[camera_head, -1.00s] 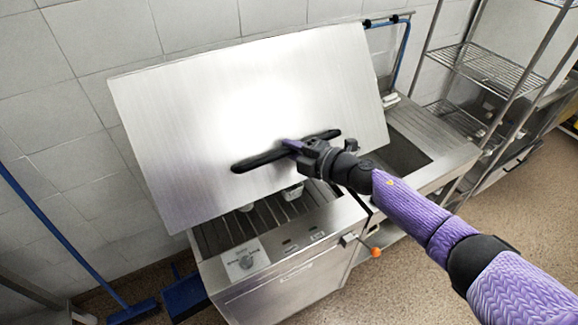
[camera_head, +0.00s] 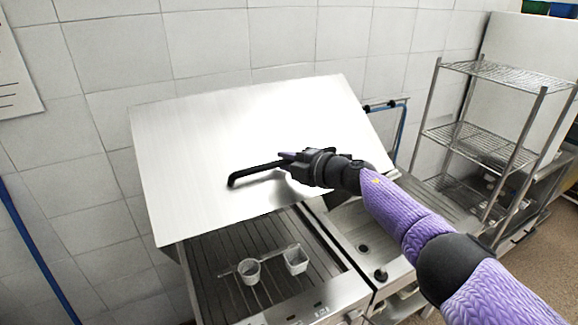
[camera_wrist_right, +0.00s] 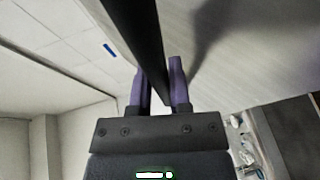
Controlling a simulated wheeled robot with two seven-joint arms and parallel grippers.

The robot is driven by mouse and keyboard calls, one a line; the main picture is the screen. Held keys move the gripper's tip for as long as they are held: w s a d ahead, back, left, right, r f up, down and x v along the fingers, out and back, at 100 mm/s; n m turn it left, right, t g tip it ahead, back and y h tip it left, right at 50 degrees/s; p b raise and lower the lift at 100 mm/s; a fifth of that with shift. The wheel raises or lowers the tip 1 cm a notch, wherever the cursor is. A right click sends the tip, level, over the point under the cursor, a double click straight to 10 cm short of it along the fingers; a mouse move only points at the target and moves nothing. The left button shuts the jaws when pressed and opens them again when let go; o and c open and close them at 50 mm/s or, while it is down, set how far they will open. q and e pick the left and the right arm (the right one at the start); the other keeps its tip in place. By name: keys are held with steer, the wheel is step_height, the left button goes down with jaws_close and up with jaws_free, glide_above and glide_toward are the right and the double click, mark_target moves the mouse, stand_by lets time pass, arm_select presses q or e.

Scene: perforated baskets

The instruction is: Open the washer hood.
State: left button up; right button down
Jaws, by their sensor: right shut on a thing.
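The washer hood (camera_head: 190,150) is a flat brushed-metal panel, tilted up with its lower edge raised above the washer's ribbed tray (camera_head: 215,285). Its black bar handle (camera_head: 250,173) runs across the lower part of the panel. My right gripper (camera_head: 290,157) is shut on the handle near its right part. In the right wrist view the dark handle (camera_wrist_right: 135,30) passes between the purple fingers (camera_wrist_right: 160,88). The handle's right end is hidden behind the gripper. My left gripper is not in view.
Two small white cups (camera_head: 249,271) (camera_head: 296,260) stand on the ribbed tray under the hood. A metal counter with a sink (camera_head: 365,235) adjoins on the right. A wire shelf rack (camera_head: 485,145) stands further right. A tiled wall (camera_head: 220,45) is behind.

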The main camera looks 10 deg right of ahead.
steer(key=c, duration=0.6)
jaws_free()
steer(key=shift+s+d+r+p, duration=0.2)
steer(key=shift+s+d+p, duration=0.1)
steer(key=shift+p, duration=0.2)
steer(key=p+v, duration=0.2)
steer(key=v, duration=0.7)
steer(key=shift+f, duration=0.15)
